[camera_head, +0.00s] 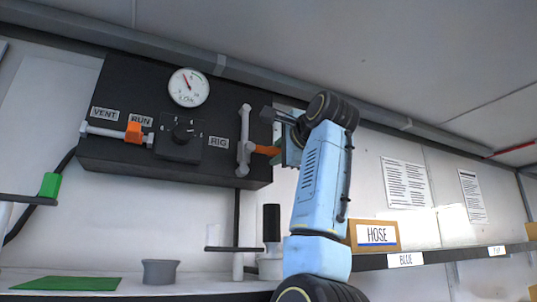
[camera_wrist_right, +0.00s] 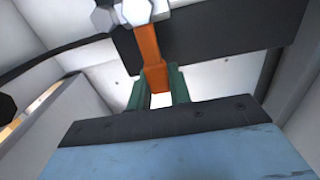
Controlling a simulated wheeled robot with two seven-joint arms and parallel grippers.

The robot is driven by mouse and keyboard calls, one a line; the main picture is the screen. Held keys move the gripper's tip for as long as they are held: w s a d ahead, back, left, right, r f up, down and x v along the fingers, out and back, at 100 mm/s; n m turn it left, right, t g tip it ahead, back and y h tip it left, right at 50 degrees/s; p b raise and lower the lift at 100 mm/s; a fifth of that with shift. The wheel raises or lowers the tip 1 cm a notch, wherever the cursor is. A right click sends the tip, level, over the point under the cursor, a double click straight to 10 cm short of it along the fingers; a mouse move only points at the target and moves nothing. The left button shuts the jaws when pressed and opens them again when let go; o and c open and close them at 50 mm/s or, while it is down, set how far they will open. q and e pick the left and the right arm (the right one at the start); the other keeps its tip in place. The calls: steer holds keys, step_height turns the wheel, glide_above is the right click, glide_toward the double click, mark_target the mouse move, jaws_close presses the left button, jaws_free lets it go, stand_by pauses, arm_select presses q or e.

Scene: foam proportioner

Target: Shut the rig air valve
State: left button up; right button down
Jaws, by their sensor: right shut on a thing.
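The rig air valve (camera_head: 244,150) is on a pale vertical pipe at the right end of the black panel, beside the RIG label (camera_head: 218,142). Its orange lever (camera_head: 264,150) points right, across the pipe, toward my right gripper (camera_head: 280,152). In the right wrist view the orange lever (camera_wrist_right: 149,50) runs down between the green fingertips of my right gripper (camera_wrist_right: 159,90), which is shut on its end. The head view partly hides the fingertips behind my arm. My left gripper is not in view.
The black panel (camera_head: 120,85) also holds a round gauge (camera_head: 188,87), a dark knob (camera_head: 182,131) and an orange lever (camera_head: 134,131) by the RUN label. Below are a grey cup (camera_head: 159,272) and a green mat (camera_head: 68,283). A HOSE sign (camera_head: 376,235) stands on the right shelf.

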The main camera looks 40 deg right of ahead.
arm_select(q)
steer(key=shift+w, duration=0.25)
arm_select(e)
steer(key=shift+f, duration=0.1)
steer(key=c, duration=1.3)
jaws_free()
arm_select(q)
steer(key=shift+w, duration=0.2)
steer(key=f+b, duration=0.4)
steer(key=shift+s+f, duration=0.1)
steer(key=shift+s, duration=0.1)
arm_select(e)
steer(key=s+a, duration=0.1)
steer(key=s, duration=0.7)
steer(key=s+a, duration=0.1)
steer(key=s, duration=0.4)
steer(key=shift+s+a, duration=0.1)
steer(key=shift+a, duration=0.2)
